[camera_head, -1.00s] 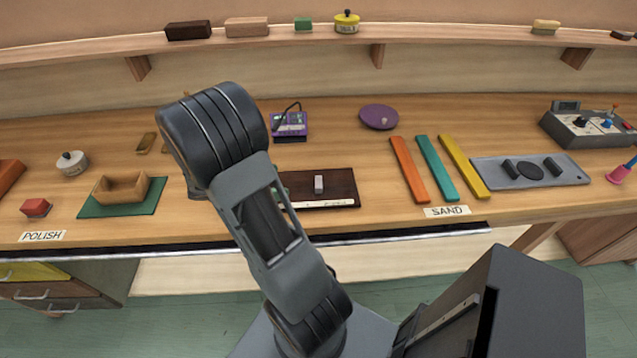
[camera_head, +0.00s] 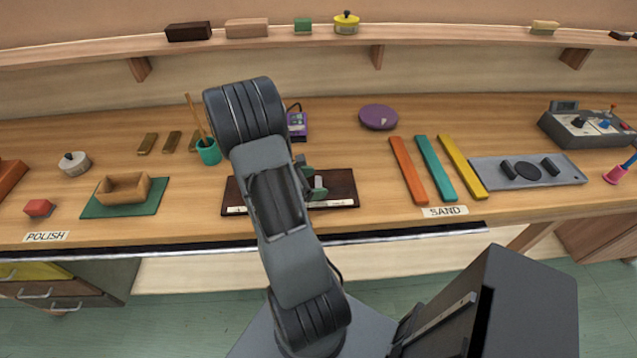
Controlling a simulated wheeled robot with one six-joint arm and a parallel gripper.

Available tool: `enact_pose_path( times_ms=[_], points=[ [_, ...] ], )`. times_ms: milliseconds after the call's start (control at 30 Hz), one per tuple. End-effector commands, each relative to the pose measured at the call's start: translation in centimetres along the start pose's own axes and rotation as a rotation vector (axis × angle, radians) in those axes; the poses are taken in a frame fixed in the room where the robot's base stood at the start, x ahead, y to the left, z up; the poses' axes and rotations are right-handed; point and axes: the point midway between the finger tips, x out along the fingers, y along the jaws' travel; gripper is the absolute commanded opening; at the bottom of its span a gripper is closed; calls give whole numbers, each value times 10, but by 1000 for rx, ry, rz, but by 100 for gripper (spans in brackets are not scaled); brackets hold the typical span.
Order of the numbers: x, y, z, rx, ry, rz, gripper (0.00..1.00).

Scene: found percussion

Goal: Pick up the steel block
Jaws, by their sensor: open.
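The steel block (camera_head: 318,182) is a small grey upright block on a dark brown board (camera_head: 343,187) at the middle of the bench. My gripper (camera_head: 312,181) is open, with its greenish fingers low over the board, right at the block. One finger shows behind the block and one in front of it. I cannot tell whether they touch it. My arm hides the left-middle part of the board and most of the gripper's body.
A teal cup (camera_head: 209,153) with a stick stands left of my arm. A purple device (camera_head: 297,125) sits behind it. Orange (camera_head: 408,170), teal and yellow strips lie to the right. A wooden tray (camera_head: 104,192) on a green mat is at left. A shelf (camera_head: 430,32) runs along the back.

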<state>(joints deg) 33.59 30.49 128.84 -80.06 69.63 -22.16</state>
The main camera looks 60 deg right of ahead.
Motion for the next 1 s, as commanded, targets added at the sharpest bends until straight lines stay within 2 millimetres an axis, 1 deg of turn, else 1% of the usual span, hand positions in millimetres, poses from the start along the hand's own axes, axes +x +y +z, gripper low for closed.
enact_pose_path(
  times_ms=[100,367,900,967,1000],
  points=[
    [7,0,0,1,0,-1,87],
    [8,0,0,1,0,1,86],
    [7,0,0,1,0,1,34],
    [7,0,0,1,0,1,29],
    [7,0,0,1,-1,1,29]
  ],
)
